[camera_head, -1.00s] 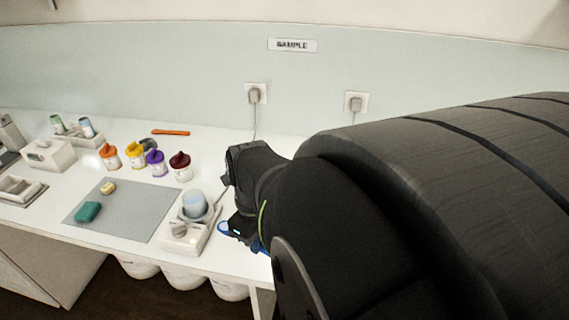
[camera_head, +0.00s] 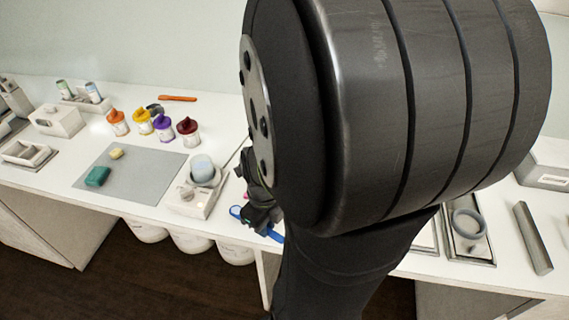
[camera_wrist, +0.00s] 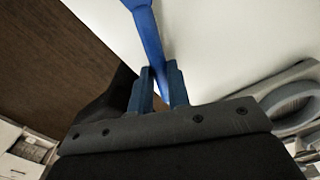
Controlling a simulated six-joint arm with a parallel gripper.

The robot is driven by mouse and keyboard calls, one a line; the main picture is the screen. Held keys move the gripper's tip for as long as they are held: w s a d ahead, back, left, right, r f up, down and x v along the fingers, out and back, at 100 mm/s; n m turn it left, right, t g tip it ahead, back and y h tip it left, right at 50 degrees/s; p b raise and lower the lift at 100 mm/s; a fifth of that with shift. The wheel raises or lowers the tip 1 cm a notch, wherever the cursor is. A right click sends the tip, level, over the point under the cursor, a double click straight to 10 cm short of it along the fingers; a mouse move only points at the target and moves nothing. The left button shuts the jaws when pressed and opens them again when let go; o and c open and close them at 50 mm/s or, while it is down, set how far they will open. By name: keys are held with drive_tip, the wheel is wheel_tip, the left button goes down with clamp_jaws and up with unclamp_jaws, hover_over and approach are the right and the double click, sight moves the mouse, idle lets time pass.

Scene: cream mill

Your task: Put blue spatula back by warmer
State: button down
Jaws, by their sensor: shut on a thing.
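The blue spatula (camera_wrist: 148,32) is between the fingers of my gripper (camera_wrist: 158,85) in the wrist view, and the gripper is shut on it. In the head view the blue spatula (camera_head: 236,212) shows in part at my gripper (camera_head: 262,215), near the front edge of the counter. The warmer (camera_head: 192,197) is a white box with a pale blue-grey cup in its round top, just left of my gripper. My arm hides part of the spatula and the counter behind it. I cannot tell whether the spatula touches the counter.
An orange spatula (camera_head: 177,98) lies at the back. A grey ring fixture (camera_head: 468,224) stands right of my arm.

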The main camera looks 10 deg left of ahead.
drive_tip(key=c, duration=1.4)
unclamp_jaws()
drive_tip(key=shift+f, duration=0.1)
drive_tip(key=shift+o, duration=0.2)
wheel_tip(320, 180, up, 12)
drive_tip(key=shift+f, duration=4.25)
drive_tip(key=shift+f, duration=0.1)
